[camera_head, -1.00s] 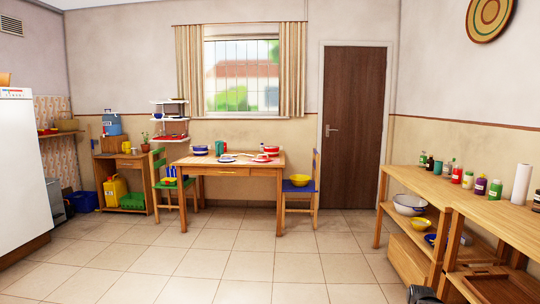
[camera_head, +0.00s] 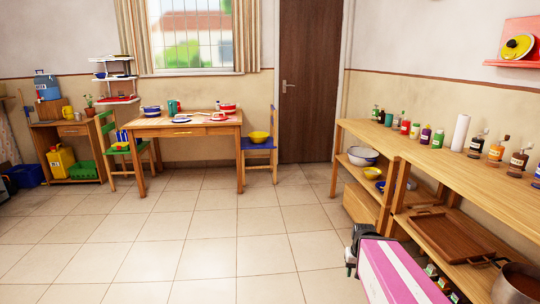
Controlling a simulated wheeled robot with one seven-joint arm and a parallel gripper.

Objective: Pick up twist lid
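I cannot tell for certain which thing is the twist lid. Several small bottles and jars with dark or coloured tops stand in a row on the long wooden shelf unit at the right, among them a red one (camera_head: 405,127), a purple one (camera_head: 425,134) and an orange one (camera_head: 496,150). A round yellow lid-like thing with a dark knob (camera_head: 518,46) leans on a red wall shelf at the upper right.
A pink and white boxy shape (camera_head: 400,275) with a dark part beside it stands at the lower right. A wooden tray (camera_head: 450,238) and a brown pot (camera_head: 518,285) are on the lower shelf. A table (camera_head: 185,131) stands at the back. The tiled floor (camera_head: 215,255) is clear.

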